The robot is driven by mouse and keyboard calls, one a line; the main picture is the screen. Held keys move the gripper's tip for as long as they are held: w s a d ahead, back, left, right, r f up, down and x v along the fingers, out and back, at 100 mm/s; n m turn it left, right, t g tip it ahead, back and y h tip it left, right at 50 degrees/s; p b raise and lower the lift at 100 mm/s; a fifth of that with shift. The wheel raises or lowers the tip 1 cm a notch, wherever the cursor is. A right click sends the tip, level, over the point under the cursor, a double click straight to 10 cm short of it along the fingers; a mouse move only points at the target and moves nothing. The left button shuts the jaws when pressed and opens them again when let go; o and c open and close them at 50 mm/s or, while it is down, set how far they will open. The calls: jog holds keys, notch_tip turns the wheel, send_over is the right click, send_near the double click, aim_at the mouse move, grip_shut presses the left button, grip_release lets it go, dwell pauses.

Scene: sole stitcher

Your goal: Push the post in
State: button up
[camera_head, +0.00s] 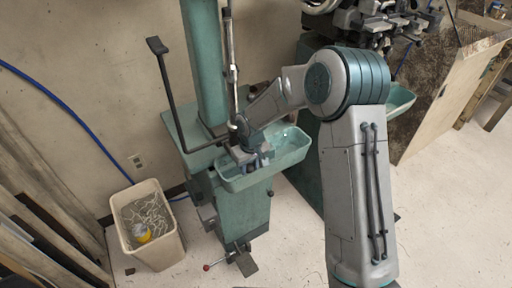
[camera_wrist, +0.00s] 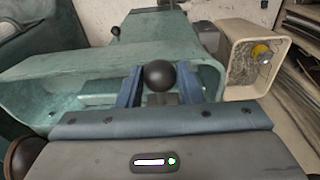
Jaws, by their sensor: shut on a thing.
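In the wrist view a dark round knob (camera_wrist: 159,75) sits between the two blue fingers of my gripper (camera_wrist: 159,85), which is shut on it. In the head view my gripper (camera_head: 260,164) is low at the near left side of the green machine's tray; the knob is hidden there. A dark bent post (camera_head: 171,98) with a small flat top stands left of the green column, its lower end running right towards my gripper. I cannot tell whether the knob belongs to this post.
The green tray (camera_head: 287,152) lies right beside my gripper, and its wall (camera_wrist: 45,82) shows in the wrist view. The green column (camera_head: 205,65) rises behind. A bin (camera_head: 166,252) with scraps stands on the floor at left, near leaning boards (camera_head: 40,205). Another machine stands at right.

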jog(key=shift+w+a, duration=0.75)
jog(key=shift+w, duration=0.2)
jog(key=shift+w+a, duration=0.7)
jog(key=shift+w, duration=0.25)
jog(key=o, duration=1.2)
jog(key=shift+a, duration=0.15)
jog(key=shift+o, duration=0.2)
jog(key=shift+d+r, duration=0.15)
jog(key=shift+d, duration=0.1)
jog(key=shift+s+d+r+p, duration=0.25)
jog(key=shift+r+p, duration=0.4)
jog(key=shift+r, duration=0.5)
jog(key=shift+s+d+r+p, duration=0.1)
jog(key=shift+s+r+p, duration=0.15)
jog(key=shift+r+p, duration=0.6)
jog(key=shift+s+d+r+p, duration=0.25)
jog(key=shift+r+p, duration=0.15)
jog(key=shift+r, duration=1)
